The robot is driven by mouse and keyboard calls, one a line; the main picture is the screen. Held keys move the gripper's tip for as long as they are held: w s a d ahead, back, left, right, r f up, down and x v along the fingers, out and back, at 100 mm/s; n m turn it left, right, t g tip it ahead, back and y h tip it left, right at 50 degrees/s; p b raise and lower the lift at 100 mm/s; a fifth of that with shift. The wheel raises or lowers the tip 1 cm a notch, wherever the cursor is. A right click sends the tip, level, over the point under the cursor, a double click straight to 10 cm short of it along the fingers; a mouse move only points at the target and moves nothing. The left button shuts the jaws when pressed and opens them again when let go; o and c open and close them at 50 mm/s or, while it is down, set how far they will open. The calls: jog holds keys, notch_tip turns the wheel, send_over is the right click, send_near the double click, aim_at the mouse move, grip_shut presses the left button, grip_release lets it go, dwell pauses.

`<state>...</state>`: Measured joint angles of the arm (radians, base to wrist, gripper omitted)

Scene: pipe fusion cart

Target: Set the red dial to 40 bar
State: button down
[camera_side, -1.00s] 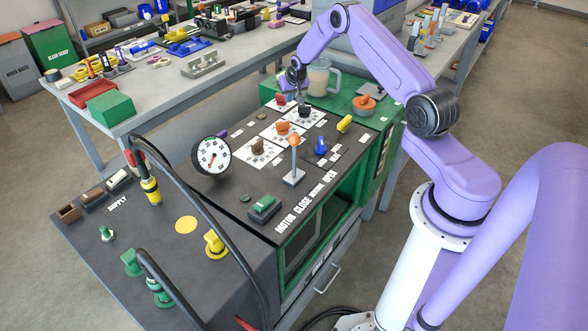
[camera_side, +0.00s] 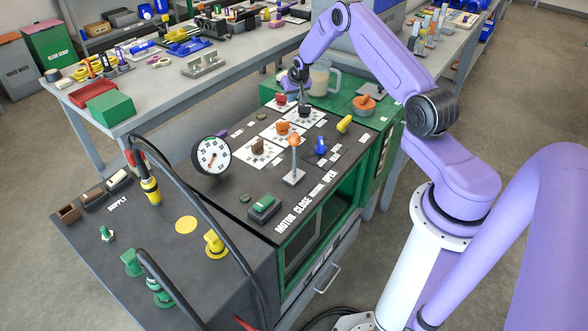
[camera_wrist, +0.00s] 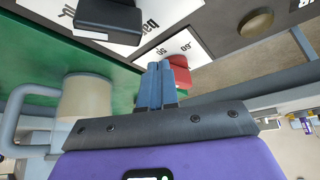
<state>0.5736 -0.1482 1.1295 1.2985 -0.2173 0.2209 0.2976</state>
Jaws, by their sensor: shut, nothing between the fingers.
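The red dial (camera_side: 281,99) sits on a white scale card at the back of the dark cart panel. In the wrist view the red dial (camera_wrist: 180,74) shows just beyond and to the right of my fingertips, partly hidden by them. My gripper (camera_wrist: 162,68) is shut and empty, its blue-grey fingers together. Whether the fingertips touch the dial cannot be told. In the side view my gripper (camera_side: 303,98) is at the back of the panel, near the black dial. Scale marks show on the card, but the dial's setting cannot be read.
The black dial (camera_side: 305,111) stands right beside the red one; orange (camera_side: 282,127) and brown (camera_side: 257,146) dials are nearer the front. A round gauge (camera_side: 212,155) stands at left. A mug (camera_side: 320,76) stands on the green top behind my gripper.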

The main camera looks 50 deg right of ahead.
aim_at(280, 103)
notch_tip(280, 103, up, 6)
dwell(0.6)
jog(key=shift+a, duration=0.1)
jog(key=shift+w+a+f, duration=0.35)
jog(key=shift+a+f, duration=0.05)
jog(key=shift+f, duration=0.6)
jog(key=shift+w+a+f, duration=0.4)
jog(key=shift+a+f, duration=0.05)
jog(key=shift+f, duration=0.55)
jog(key=shift+w+a+f, duration=0.35)
jog(key=shift+a+f, duration=0.05)
jog(key=shift+f, duration=0.6)
jog(key=shift+w+d, duration=0.35)
jog(key=shift+d, duration=0.1)
jog(key=shift+s+d, duration=0.35)
jog(key=shift+d, duration=0.1)
jog(key=shift+s+d, duration=0.2)
jog(key=shift+d, duration=0.3)
